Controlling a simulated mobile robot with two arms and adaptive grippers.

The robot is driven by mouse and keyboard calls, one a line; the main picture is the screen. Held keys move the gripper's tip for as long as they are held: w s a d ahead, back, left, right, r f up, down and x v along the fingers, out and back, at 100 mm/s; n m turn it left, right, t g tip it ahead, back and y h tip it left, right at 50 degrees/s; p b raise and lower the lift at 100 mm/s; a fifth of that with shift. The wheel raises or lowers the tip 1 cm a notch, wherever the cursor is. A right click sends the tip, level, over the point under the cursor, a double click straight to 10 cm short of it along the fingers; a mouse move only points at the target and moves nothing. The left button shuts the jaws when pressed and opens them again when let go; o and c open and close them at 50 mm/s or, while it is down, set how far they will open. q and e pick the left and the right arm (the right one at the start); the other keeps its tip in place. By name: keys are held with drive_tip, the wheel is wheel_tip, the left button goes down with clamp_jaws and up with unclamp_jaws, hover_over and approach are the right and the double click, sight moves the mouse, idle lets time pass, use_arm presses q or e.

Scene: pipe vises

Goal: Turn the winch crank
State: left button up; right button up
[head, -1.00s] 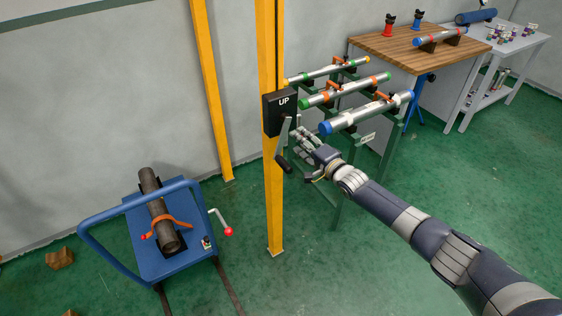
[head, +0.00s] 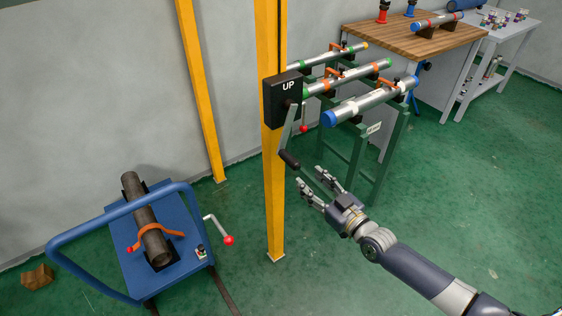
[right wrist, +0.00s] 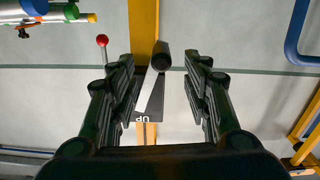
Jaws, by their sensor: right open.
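The winch (head: 283,100) is a black box marked UP on a yellow post. Its crank has a grey arm (head: 289,130) that hangs down, slanting slightly left, to a black handle (head: 289,159). My right gripper (head: 310,181) is open and empty, just below and right of the handle in the head view. In the right wrist view, the handle (right wrist: 161,57) shows between the two spread fingers (right wrist: 161,68), with the crank arm (right wrist: 151,92) behind it. The fingers do not visibly touch the handle. My left gripper is out of view.
A green rack (head: 372,150) holding several pipes stands right of the post, near my right gripper. A red knob (head: 304,129) hangs close to the crank. A blue cart (head: 128,255) with a dark pipe stands at the left. A wooden bench (head: 400,38) is behind.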

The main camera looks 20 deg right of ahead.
sight(290, 161)
drive_tip(key=shift+n, duration=0.5)
drive_tip(key=x, duration=1)
drive_tip(key=shift+w+a+r, duration=0.15)
drive_tip(key=shift+a+r, duration=0.05)
drive_tip(key=shift+r, duration=0.05)
drive_tip(key=shift+c, duration=0.4)
clamp_jaws()
